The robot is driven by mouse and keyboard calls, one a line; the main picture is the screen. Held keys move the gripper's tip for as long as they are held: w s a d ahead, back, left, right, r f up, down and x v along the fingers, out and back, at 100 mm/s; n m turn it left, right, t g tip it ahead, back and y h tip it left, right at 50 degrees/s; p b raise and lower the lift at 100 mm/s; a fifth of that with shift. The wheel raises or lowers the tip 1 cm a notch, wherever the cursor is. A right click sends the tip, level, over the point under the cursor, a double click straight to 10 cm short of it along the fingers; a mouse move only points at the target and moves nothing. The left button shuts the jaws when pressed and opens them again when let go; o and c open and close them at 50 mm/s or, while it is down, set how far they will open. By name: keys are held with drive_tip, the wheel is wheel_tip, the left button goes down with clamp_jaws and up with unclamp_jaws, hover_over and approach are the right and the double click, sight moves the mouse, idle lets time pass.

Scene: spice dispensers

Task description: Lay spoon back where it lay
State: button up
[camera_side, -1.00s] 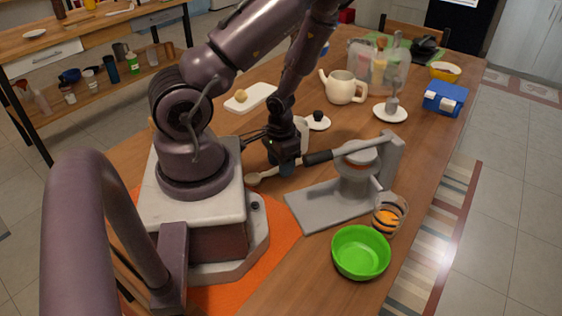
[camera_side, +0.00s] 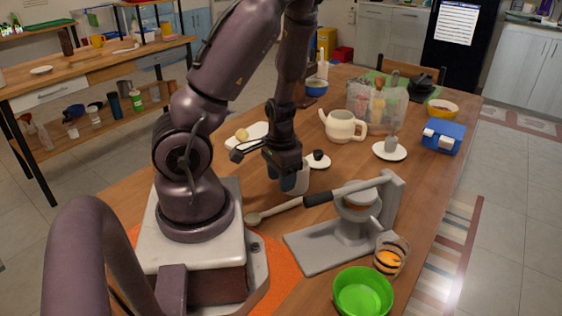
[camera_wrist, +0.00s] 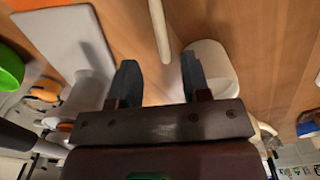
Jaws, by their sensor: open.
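The wooden spoon (camera_side: 272,212) lies on the table between my base and the grey press, its bowl toward my base. Its far end reaches the press's black lever grip in the picture; I cannot tell whether they touch. In the wrist view the spoon's pale handle (camera_wrist: 159,28) shows at the top, ahead of the gap between my fingers. My gripper (camera_side: 287,183) is above the spoon, fingers pointing down. In the wrist view my gripper (camera_wrist: 158,72) has its two dark fingers well apart with nothing between them.
A white mug (camera_wrist: 212,62) stands close by one finger, partly hidden. The grey press (camera_side: 345,232) stands right of the spoon, with a glass (camera_side: 390,257) and green bowl (camera_side: 362,291) in front. A teapot (camera_side: 343,127) and white board (camera_side: 250,138) are farther back.

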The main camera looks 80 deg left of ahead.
drive_tip(key=w+d+r+t+y, duration=0.1)
drive_tip(key=w+r+t+y, duration=0.15)
drive_tip(key=w+r, duration=0.5)
drive_tip(key=w+r+t+y, duration=0.2)
drive_tip(key=w+r+t, duration=0.2)
drive_tip(key=r, duration=0.7)
drive_tip(key=s+d+r+m+h, duration=0.1)
drive_tip(key=s+d+r, duration=0.1)
drive_tip(key=d, duration=0.3)
drive_tip(key=s+d+r+m+h, duration=0.2)
drive_tip(key=s+d+r, duration=0.1)
drive_tip(key=s+d, duration=0.1)
drive_tip(key=s+d+r+m+g+h, duration=0.1)
drive_tip(key=s+d+r, duration=0.2)
drive_tip(key=d, duration=0.4)
drive_tip(key=shift+r, duration=0.2)
